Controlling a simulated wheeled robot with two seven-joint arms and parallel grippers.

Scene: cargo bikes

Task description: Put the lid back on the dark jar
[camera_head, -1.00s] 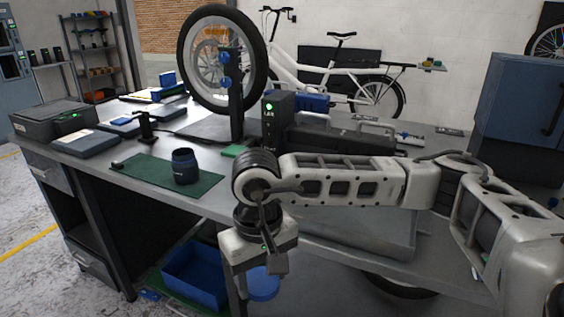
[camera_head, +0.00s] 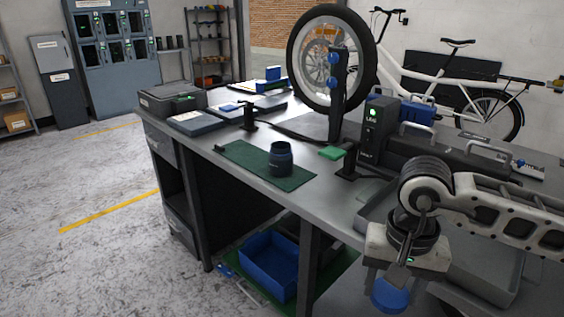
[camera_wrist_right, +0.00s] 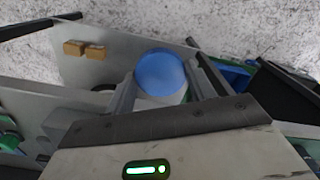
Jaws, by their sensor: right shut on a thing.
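The dark jar (camera_head: 280,159) stands upright and open-topped on the green mat (camera_head: 262,170) near the front edge of the workbench. My right gripper (camera_head: 391,285) is at the lower right, in front of the bench and lower than its top. It is shut on a round blue lid (camera_head: 389,296). In the right wrist view the blue lid (camera_wrist_right: 160,72) sits between the two fingers. The lid is well apart from the jar, to its right and nearer to me. My left gripper is not in view.
A bicycle wheel (camera_head: 333,58) on a stand rises behind the mat. A dark box with a green light (camera_head: 374,128) and a grey tray (camera_head: 480,275) lie to the right of the jar. A blue bin (camera_head: 270,262) sits under the bench. Floor at the left is clear.

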